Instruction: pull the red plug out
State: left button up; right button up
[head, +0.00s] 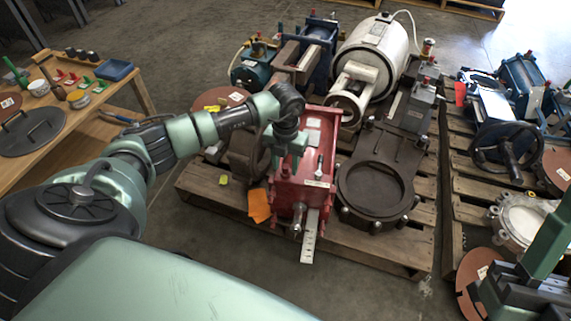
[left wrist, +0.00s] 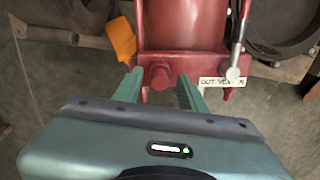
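A red plug (left wrist: 160,76) sticks out of the body of a red machine (left wrist: 186,22). In the left wrist view my left gripper (left wrist: 159,84) has its two green fingers open, one on each side of the plug, with a gap visible on both sides. In the head view my left arm reaches over the red machine (head: 318,140), and the gripper (head: 284,160) is at its left side; the plug is hidden there. A green and dark part, apparently my right gripper (head: 518,288), shows at the lower right; its fingers are unclear.
The red machine stands on a wooden pallet (head: 385,252) beside a dark round-flanged valve (head: 375,190) and a white tank (head: 375,50). An orange tag (head: 259,205) hangs at its left. A second loaded pallet is at right. A wooden table (head: 85,112) with small parts is at left.

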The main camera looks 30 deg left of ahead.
pick_arm(q)
grip_shut()
dwell(0.4)
dwell(0.9)
